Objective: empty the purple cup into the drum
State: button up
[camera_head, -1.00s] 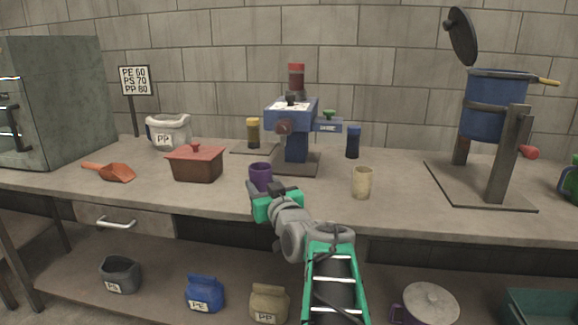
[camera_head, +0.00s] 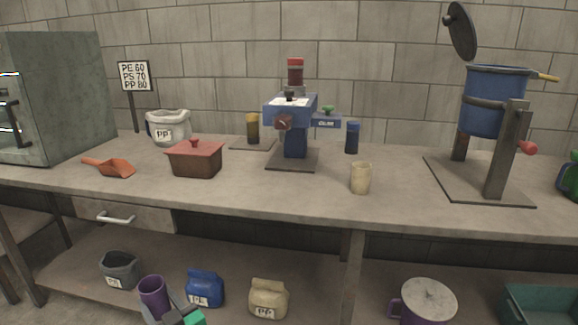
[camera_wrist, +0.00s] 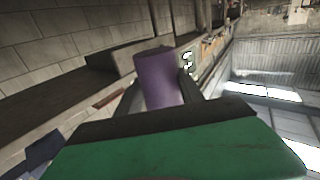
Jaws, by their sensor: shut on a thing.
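The purple cup (camera_head: 154,297) is low at the bottom left of the head view, in front of the bench and below its top edge. My gripper (camera_head: 172,318) is shut on it; the cup also shows between the fingers in the wrist view (camera_wrist: 158,80). The cup looks slightly tilted in the head view. Its contents cannot be seen. The blue drum (camera_head: 495,100) hangs in a stand at the right of the bench, with its dark round lid (camera_head: 461,31) swung up and open. The inside of the drum is hidden.
On the bench stand a beige cup (camera_head: 360,178), a blue machine (camera_head: 294,130), a brown lidded box (camera_head: 195,158) and an orange scoop (camera_head: 110,167). The lower shelf holds bags and a lidded purple pot (camera_head: 428,303). The bench front between beige cup and drum stand is clear.

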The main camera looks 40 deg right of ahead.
aim_at(489, 88)
jog(key=u, duration=1.7)
jog(key=k, duration=1.8)
jog(key=z, duration=1.9)
